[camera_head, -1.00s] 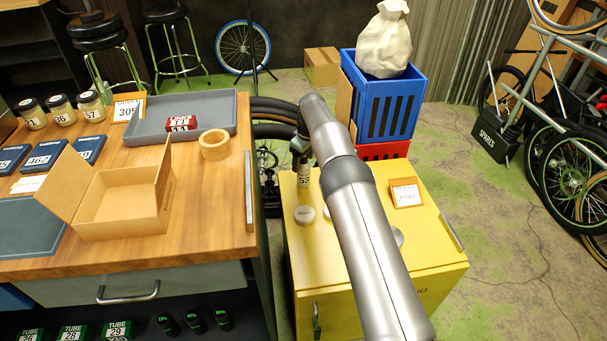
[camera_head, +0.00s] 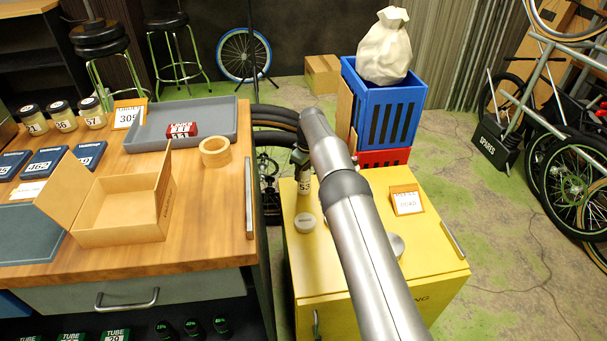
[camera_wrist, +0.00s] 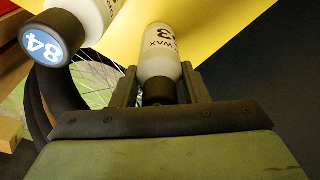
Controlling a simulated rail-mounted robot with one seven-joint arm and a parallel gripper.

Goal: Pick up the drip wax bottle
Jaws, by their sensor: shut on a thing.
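The drip wax bottle (camera_wrist: 160,50) is white with a dark cap and printed "WAX" with a number ending in 3. In the wrist view it stands between the two fingers of my gripper (camera_wrist: 159,78), which are shut on it. In the head view the bottle (camera_head: 304,186), labelled 53, is at the back left of the yellow cabinet (camera_head: 340,270). My arm partly hides its top and the gripper there. I cannot tell whether its base touches the cabinet top.
A second bottle with a cap marked 84 (camera_wrist: 44,45) is close by on the left in the wrist view. The wooden workbench (camera_head: 200,240) stands to the left, blue crate (camera_head: 385,105) behind.

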